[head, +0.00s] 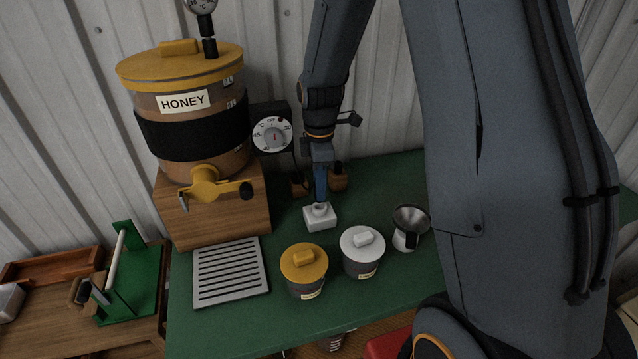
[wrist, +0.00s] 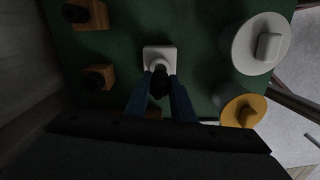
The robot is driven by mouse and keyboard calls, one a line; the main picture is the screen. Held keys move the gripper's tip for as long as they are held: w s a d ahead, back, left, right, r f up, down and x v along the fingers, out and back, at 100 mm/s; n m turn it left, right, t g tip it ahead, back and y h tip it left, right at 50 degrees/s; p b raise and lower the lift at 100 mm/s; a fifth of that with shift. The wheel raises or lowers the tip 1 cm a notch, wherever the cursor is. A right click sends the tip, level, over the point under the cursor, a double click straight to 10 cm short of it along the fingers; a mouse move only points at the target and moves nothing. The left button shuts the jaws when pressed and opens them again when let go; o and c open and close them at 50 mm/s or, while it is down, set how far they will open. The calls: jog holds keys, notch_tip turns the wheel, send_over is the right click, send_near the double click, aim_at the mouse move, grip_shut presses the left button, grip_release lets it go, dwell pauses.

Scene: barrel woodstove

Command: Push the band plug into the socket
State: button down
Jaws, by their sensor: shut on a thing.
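The white square socket (head: 320,222) stands on the green table below my gripper (head: 320,200). It also shows in the wrist view (wrist: 150,51), just beyond the fingertips. In the wrist view my gripper (wrist: 158,80) is shut on a small dark piece, which I take to be the band plug (wrist: 157,89). The fingers point down over the socket's raised round middle. The fingers and plug overlap that middle, so I cannot tell whether the plug is inside it or just above. The black band (head: 195,130) wraps the honey tank, beside a thermostat dial (head: 272,134).
A yellow-lidded jar (head: 304,270) and a white-lidded jar (head: 362,251) stand in front of the socket. A metal funnel cup (head: 409,222) is to the right. Two small wooden blocks (wrist: 103,74) with dark tops sit close by. A slatted drip tray (head: 231,273) lies left.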

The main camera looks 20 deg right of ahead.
jog(key=shift+f, duration=0.3)
jog(key=shift+f, duration=0.3)
jog(key=shift+p, duration=0.3)
dwell(1.4)
jog(key=shift+f+b, duration=0.55)
jog(key=shift+f, duration=0.6)
dwell(0.4)
jog(key=c, duration=1.4)
grip_release()
jog(key=shift+c, duration=0.2)
jog(key=shift+r, duration=0.1)
jog(key=shift+r+p, duration=2.35)
jog(key=shift+r, duration=0.6)
